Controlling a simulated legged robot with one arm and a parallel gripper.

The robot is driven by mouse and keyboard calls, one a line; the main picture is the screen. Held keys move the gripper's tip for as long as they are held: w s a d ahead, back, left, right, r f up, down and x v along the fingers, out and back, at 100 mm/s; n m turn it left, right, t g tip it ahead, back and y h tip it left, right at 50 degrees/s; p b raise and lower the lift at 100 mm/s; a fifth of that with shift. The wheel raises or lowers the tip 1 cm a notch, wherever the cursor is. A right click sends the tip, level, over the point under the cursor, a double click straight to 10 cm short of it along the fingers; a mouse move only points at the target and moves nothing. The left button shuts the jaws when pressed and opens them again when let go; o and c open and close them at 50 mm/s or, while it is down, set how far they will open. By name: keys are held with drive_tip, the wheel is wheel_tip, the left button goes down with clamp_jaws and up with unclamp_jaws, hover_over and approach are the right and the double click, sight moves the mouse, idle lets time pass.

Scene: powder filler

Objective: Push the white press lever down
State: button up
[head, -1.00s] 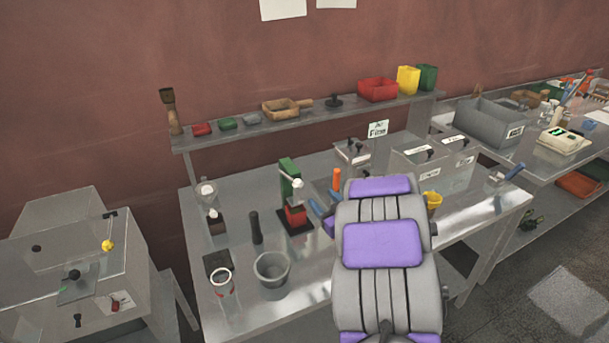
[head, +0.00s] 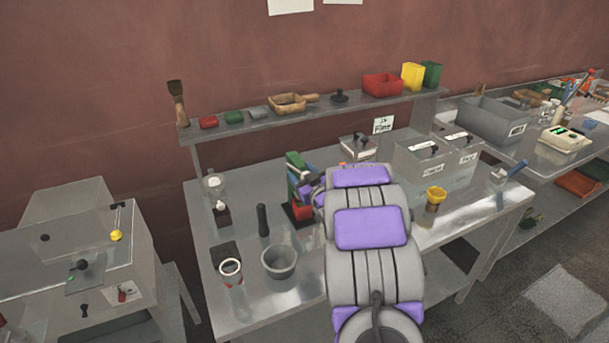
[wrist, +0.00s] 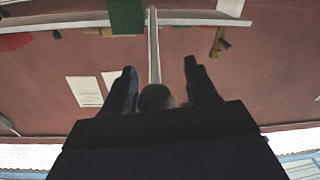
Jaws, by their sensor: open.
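The press (head: 291,167), with a green column, a red lower part and a dark base, stands on the metal table. My arm and gripper cover much of its right side.
A grey bowl (head: 280,262), a white-and-red cup (head: 231,271) and a black cylinder (head: 263,220) stand left of the press. A shelf (head: 331,112) with small containers runs behind.

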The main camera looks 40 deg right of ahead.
drive_tip(key=shift+o, duration=0.7)
drive_tip(key=shift+s+a+r, duration=0.1)
drive_tip(key=shift+a, duration=0.75)
drive_tip(key=shift+c, duration=0.7)
drive_tip(key=shift+d, duration=0.35)
drive_tip(key=shift+c, duration=0.8)
drive_tip(key=shift+d+f, duration=0.2)
drive_tip(key=shift+d, duration=0.35)
drive_tip(key=shift+d+f, duration=0.2)
drive_tip(key=shift+d, duration=0.35)
drive_tip(key=c, duration=0.3)
drive_tip(key=shift+c, duration=0.8)
drive_tip(key=shift+a, duration=0.4)
drive_tip(key=c, duration=0.3)
drive_tip(key=shift+c, duration=0.7)
drive_tip(key=shift+d, duration=0.15)
clamp_jaws()
